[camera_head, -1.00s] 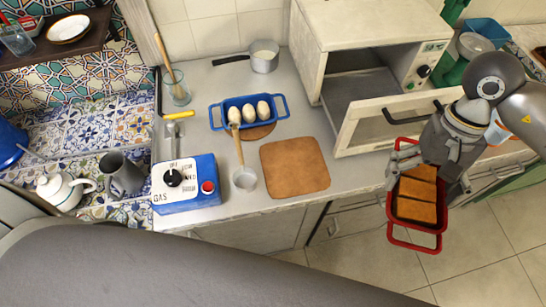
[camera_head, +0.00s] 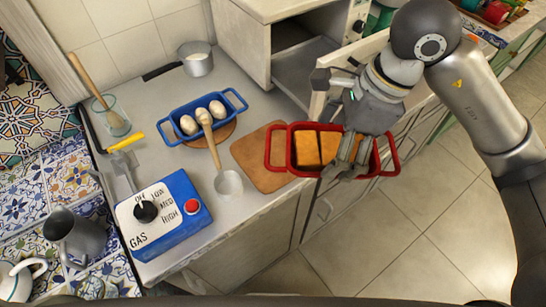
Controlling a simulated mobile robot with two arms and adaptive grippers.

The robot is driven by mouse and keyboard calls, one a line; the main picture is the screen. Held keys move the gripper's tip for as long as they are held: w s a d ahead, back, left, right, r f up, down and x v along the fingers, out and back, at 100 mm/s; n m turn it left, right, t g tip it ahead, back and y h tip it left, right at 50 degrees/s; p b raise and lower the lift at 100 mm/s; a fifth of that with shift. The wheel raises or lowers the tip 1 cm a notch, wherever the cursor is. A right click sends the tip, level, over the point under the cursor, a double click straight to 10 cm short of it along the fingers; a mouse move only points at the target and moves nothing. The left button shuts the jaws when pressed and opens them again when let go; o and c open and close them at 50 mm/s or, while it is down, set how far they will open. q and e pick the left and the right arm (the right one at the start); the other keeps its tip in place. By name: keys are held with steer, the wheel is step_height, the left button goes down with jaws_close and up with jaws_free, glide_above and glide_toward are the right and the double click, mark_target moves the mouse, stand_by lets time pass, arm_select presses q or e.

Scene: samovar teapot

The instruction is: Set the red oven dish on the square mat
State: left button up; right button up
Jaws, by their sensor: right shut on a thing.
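The red oven dish (camera_head: 291,152) holds orange-brown slabs (camera_head: 307,147). My right gripper (camera_head: 347,160) is shut on the dish, its fingers over the right part of the dish and partly hiding it. The square mat (camera_head: 252,156) is brown and lies flat on the counter near its front edge. In this view the dish's left end and left handle overlap the mat's right part, while the rest of the dish reaches past the counter's front edge. The dish looks held up; its exact height over the mat I cannot tell. My left gripper is not in view.
A blue dish (camera_head: 172,118) with white egg-like items stands on a round mat (camera_head: 224,132) behind. A ladle (camera_head: 228,184) lies left of the square mat. A blue gas box (camera_head: 160,240) stands front left. A white oven (camera_head: 250,45) with an open door is behind the dish.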

mark_target(294, 129)
steer(key=shift+a+m, duration=0.25)
steer(key=shift+m, duration=0.35)
steer(key=w+a+f, duration=0.1)
steer(key=w+a, duration=0.1)
steer(key=w+a+f+p, duration=0.1)
steer(key=w+a, duration=0.1)
steer(key=w+a+f+p, duration=0.1)
steer(key=w+a, duration=0.1)
steer(key=shift+a+f, duration=0.1)
steer(key=shift+f, duration=0.2)
steer(key=w+a+f, duration=0.2)
steer(key=f, duration=0.1)
steer(key=w+a+f+p, duration=0.1)
steer(key=f, duration=0.1)
steer(key=shift+w+f, duration=0.1)
steer(key=shift+w+a+f, duration=0.3)
steer(key=shift+f, duration=0.25)
step_height(294, 129, down, 2)
steer(key=shift+f+p, duration=0.1)
steer(key=shift+p, duration=0.7)
steer(key=shift+f, duration=0.45)
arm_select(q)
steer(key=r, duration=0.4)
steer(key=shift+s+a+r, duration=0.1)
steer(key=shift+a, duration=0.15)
arm_select(e)
steer(key=shift+f, duration=0.1)
